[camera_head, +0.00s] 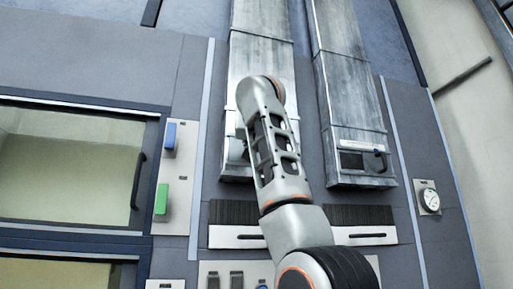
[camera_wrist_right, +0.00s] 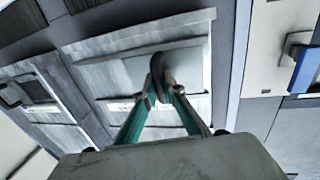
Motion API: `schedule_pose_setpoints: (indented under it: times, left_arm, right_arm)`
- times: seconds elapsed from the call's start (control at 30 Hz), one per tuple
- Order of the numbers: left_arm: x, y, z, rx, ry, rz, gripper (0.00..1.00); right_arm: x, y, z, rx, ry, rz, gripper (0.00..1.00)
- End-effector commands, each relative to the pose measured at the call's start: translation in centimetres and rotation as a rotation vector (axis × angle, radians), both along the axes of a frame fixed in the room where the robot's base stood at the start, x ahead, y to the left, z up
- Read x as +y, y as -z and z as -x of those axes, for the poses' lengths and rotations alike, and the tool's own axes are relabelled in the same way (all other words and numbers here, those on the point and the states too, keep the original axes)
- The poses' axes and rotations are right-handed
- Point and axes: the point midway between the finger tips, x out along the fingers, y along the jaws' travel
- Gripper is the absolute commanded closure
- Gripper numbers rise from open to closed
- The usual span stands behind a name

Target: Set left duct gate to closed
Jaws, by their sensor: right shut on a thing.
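The left duct (camera_head: 262,52) is a grey metal channel running down the wall in the head view. My right arm covers most of its lower end, where its gate is hidden. In the right wrist view the left duct gate (camera_wrist_right: 190,70) is a light grey plate with a dark curved handle (camera_wrist_right: 157,62). My right gripper (camera_wrist_right: 161,92) is shut on this handle, its green fingers close together around its lower part. How far the gate stands open cannot be told. My left gripper is in neither view.
The right duct (camera_head: 342,75) stands alongside, with a dark window and handle near its lower end. A blue switch (camera_head: 170,136) and a green switch (camera_head: 162,198) sit on a pale panel at left, beside a windowed door (camera_head: 70,165). A round dial (camera_head: 430,201) is at right.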

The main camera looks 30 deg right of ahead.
Motion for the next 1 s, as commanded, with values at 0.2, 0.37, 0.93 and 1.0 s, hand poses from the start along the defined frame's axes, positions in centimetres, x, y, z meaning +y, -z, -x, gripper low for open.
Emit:
schedule_pose_setpoints:
  times: [0.2, 0.37, 0.93, 1.0]
  left_arm:
    - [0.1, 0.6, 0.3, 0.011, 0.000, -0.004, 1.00]
    - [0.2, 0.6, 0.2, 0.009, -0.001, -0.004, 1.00]
    - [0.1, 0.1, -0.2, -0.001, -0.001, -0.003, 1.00]
    - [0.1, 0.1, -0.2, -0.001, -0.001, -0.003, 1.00]
  right_arm:
    - [0.4, 0.2, -0.1, 0.003, -0.006, 0.003, 0.84]
    - [0.4, 0.1, -0.1, 0.002, -0.005, 0.002, 0.84]
    - [1.6, 0.0, 2.6, -0.001, -0.006, 0.002, 0.84]
    - [2.3, 0.0, 3.9, -0.003, -0.007, 0.003, 0.84]
